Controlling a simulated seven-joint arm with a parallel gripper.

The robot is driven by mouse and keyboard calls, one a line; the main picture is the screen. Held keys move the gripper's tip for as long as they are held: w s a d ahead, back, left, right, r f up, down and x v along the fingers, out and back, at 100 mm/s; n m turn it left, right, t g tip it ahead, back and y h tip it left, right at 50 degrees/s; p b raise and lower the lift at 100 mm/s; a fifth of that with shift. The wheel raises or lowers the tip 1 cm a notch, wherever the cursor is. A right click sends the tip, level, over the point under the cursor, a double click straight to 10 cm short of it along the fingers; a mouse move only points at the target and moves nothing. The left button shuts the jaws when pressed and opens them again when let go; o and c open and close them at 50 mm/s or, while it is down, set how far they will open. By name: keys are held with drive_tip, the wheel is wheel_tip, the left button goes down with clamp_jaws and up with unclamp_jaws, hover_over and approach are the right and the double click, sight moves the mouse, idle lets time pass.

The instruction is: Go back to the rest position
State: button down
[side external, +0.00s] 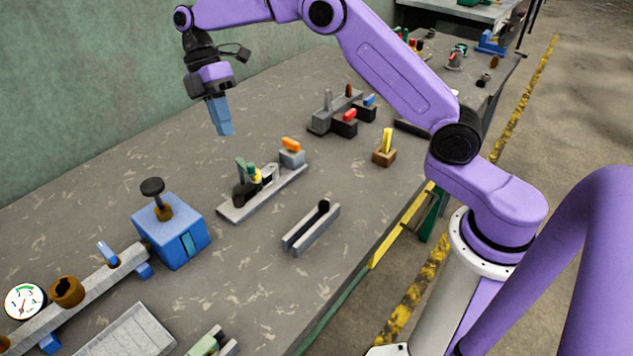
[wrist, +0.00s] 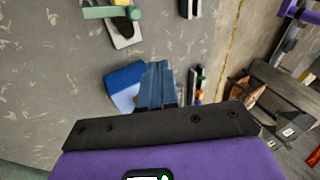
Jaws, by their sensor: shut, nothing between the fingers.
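My gripper (side external: 221,122) hangs from the purple arm above the far side of the grey workbench (side external: 330,212), pointing down. Its blue fingers are shut together with nothing between them. In the wrist view the blue fingers (wrist: 157,75) reach up from the dark bracket, close together. No object touches the gripper. The rest position itself is not marked in either view.
A blue box (side external: 180,240) with a black knob stands at the left. Fixtures with an orange piece (side external: 291,144), red piece (side external: 349,115) and yellow piece (side external: 387,138) stand on the bench. A slotted rail (side external: 311,230) lies near the front edge. A green wall rises behind.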

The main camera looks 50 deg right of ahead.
drive_tip(key=s+d+r+m+t+h, duration=0.1)
drive_tip(key=s+m+t, duration=0.1)
drive_tip(key=s, duration=1.1)
drive_tip(key=s+d+r+m+t+h, duration=0.1)
drive_tip(key=s+d+m+t, duration=0.1)
drive_tip(key=s, duration=1.1)
drive_tip(key=s+d+f+m+t, duration=0.1)
drive_tip(key=s+d+f+m, duration=0.15)
drive_tip(key=s+d, duration=0.5)
drive_tip(key=w+a+m+t+h, duration=0.1)
drive_tip(key=w+a+m+h, duration=0.1)
drive_tip(key=w+a+m, duration=0.85)
drive_tip(key=w+a+m+t+h, duration=0.15)
drive_tip(key=w+a+m, duration=0.45)
drive_tip(key=w+m, duration=0.8)
drive_tip(key=w+d+f+n, duration=0.1)
drive_tip(key=w+d+f, duration=0.3)
drive_tip(key=f, duration=0.5)
drive_tip(key=shift+w+d, duration=0.35)
drive_tip(key=shift+d, duration=0.8)
